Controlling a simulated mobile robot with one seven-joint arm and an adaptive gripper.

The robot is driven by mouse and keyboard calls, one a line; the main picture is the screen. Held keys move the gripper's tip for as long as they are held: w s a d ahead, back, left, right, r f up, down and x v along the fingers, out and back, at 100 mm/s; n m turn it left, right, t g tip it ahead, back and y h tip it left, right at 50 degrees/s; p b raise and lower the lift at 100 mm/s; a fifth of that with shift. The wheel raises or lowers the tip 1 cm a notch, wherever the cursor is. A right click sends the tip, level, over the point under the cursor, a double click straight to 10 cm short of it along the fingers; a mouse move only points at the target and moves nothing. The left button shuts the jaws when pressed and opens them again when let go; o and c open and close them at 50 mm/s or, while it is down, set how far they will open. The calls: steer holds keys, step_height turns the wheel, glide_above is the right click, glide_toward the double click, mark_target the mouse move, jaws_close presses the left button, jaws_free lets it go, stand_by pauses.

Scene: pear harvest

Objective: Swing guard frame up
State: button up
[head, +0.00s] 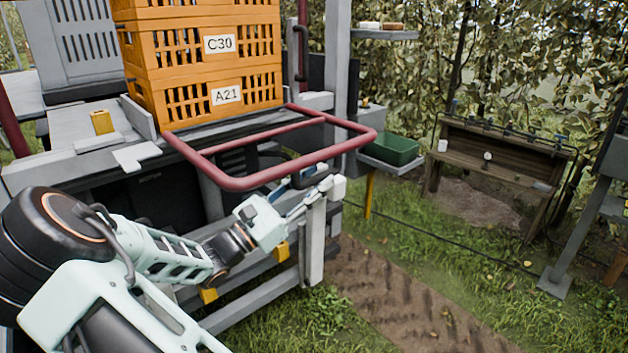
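The guard frame (236,184) is a dark red tube loop with a cross tube. It sticks out about level from the machine's edge, below the orange crates, in the head view. A short black grip (309,179) shows at its front tube. My gripper (318,187) is at this grip, just under the front right part of the frame. The fingers are small and partly overlap the grip and a grey post behind. I cannot tell whether they are closed around the grip or only beside it.
Orange crates (205,52) marked C30 and A21 stand stacked behind the frame. A grey post (315,240) stands close below my gripper. A green bin (389,149) sits on a shelf to the right. A wooden bench (500,152) stands farther back. Open grass and a dirt track lie at right.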

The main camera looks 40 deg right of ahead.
jaws_close()
stand_by(0.3)
steer(key=shift+r, duration=0.1)
